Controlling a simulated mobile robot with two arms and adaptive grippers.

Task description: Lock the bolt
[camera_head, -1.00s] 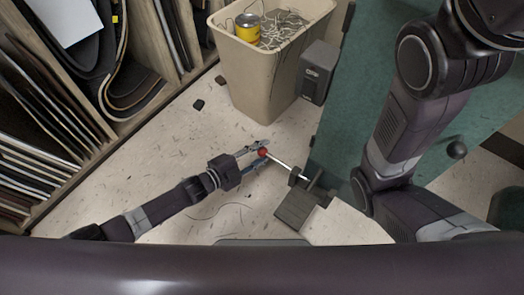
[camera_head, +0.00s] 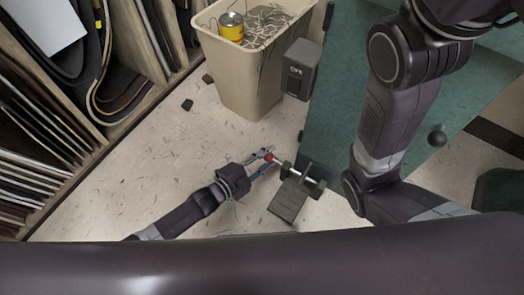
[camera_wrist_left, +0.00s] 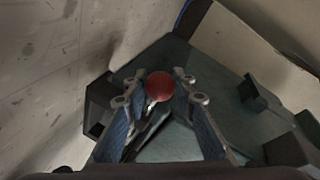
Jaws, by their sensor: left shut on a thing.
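The bolt is a light metal rod (camera_head: 279,163) with a red ball knob (camera_head: 268,157) at its left end. It runs into dark brackets (camera_head: 286,170) at the base of the green machine. A short piece of rod shows between knob and bracket. My left gripper (camera_head: 270,156) is shut on the red knob. In the left wrist view the red knob (camera_wrist_left: 160,86) sits between the two fingers (camera_wrist_left: 160,84), with a bit of rod below it. The far end of the bolt is hard to make out. My right arm crosses the right side; its gripper is out of view.
A dark pedal-like plate (camera_head: 289,201) lies beside the brackets. A beige bin (camera_head: 241,84) with a yellow can (camera_head: 231,28) and scraps stands behind, with a grey box (camera_head: 300,70) beside it. Shelves of sheets (camera_head: 40,150) line the left.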

